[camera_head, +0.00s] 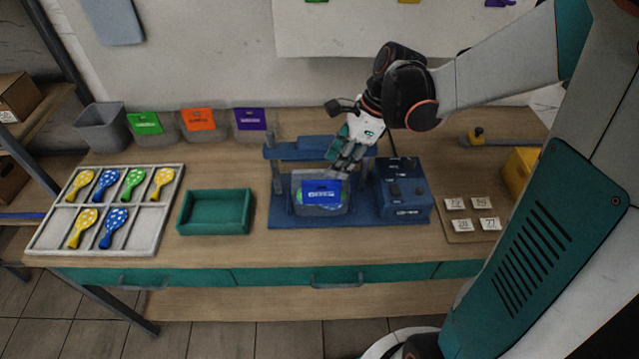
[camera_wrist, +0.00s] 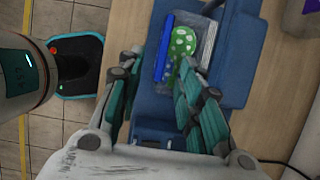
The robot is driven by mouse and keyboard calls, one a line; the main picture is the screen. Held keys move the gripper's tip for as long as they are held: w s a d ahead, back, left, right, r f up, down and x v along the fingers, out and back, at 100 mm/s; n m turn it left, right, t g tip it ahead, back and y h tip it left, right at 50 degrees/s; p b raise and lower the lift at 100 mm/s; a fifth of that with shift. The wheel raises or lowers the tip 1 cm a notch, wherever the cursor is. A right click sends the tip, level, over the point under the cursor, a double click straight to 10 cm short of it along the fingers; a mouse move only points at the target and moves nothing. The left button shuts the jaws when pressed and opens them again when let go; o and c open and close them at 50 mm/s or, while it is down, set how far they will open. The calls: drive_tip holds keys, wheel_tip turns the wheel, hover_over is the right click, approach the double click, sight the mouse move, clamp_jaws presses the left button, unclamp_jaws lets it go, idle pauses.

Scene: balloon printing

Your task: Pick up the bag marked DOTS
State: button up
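A clear bag (camera_head: 322,207) with a blue header card (camera_head: 321,192) stands on the blue machine (camera_head: 279,214). The card's white lettering is too small to read surely. In the wrist view the blue card (camera_wrist: 163,50) is seen nearly edge-on, with a green balloon with white dots (camera_wrist: 183,41) beside it. My gripper (camera_head: 346,163) is just above and behind the bag, pointing down. In the wrist view my gripper (camera_wrist: 162,62) is open, its two fingers apart on either side of the bag's top. I cannot tell whether either finger touches it.
A grey bin (camera_head: 103,128), a tray of balloons (camera_head: 54,239) and an empty green tray (camera_head: 215,226) are left. A board with small cards (camera_head: 471,233) is right.

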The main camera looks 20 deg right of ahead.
sight(325, 181)
drive_tip(key=b+x, duration=0.1)
drive_tip(key=x, duration=0.3)
drive_tip(key=b+x, duration=0.1)
drive_tip(key=x, duration=0.4)
drive_tip(key=shift+w+f+b, duration=0.2)
drive_tip(key=shift+w+b, duration=0.05)
drive_tip(key=shift+b, duration=0.05)
clamp_jaws()
